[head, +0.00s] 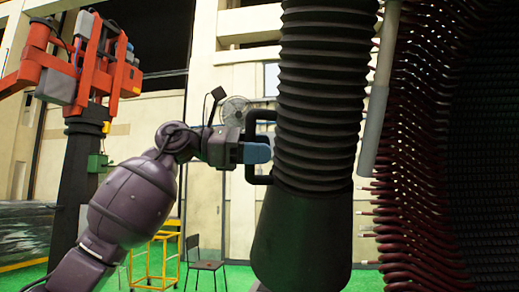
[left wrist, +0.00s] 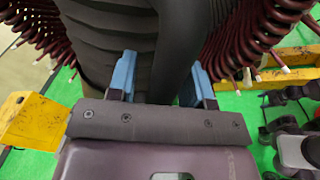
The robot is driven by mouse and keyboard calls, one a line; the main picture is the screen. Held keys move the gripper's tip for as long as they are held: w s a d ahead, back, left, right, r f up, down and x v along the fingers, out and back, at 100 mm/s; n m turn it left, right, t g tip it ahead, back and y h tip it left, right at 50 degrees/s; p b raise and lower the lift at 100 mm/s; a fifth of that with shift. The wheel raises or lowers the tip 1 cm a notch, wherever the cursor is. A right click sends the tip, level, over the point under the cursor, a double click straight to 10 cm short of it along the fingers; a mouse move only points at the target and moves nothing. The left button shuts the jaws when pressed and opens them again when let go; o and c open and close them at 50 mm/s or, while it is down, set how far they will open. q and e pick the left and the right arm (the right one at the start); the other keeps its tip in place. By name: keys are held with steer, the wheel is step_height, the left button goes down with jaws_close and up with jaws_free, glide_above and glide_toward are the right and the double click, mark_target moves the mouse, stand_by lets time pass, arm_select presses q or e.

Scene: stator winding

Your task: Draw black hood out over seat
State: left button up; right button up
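The black hood (head: 322,90) is a ribbed hose hanging upright, with a smooth flared lower end (head: 305,235). A black bracket handle (head: 262,180) stands out from its left side. My left gripper (head: 257,153) is at this handle, its blue fingers level with the upright bar. In the left wrist view the two blue fingers (left wrist: 160,85) stand apart with a dark smooth bar between them, and the ribbed hood (left wrist: 112,35) is behind. I cannot tell whether both fingers press on the bar. My right gripper is out of view. I cannot make out the seat.
Dark red winding ends (head: 405,150) stick out close to the right of the hood, with a grey rod (head: 380,90) between. A chair (head: 205,265) and a yellow frame (head: 155,262) stand on the green floor behind. An orange machine (head: 90,70) is at the left.

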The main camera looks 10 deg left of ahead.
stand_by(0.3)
arm_select(q)
steer(key=v, duration=1)
steer(key=shift+a, duration=0.35)
steer(key=shift+s, duration=0.1)
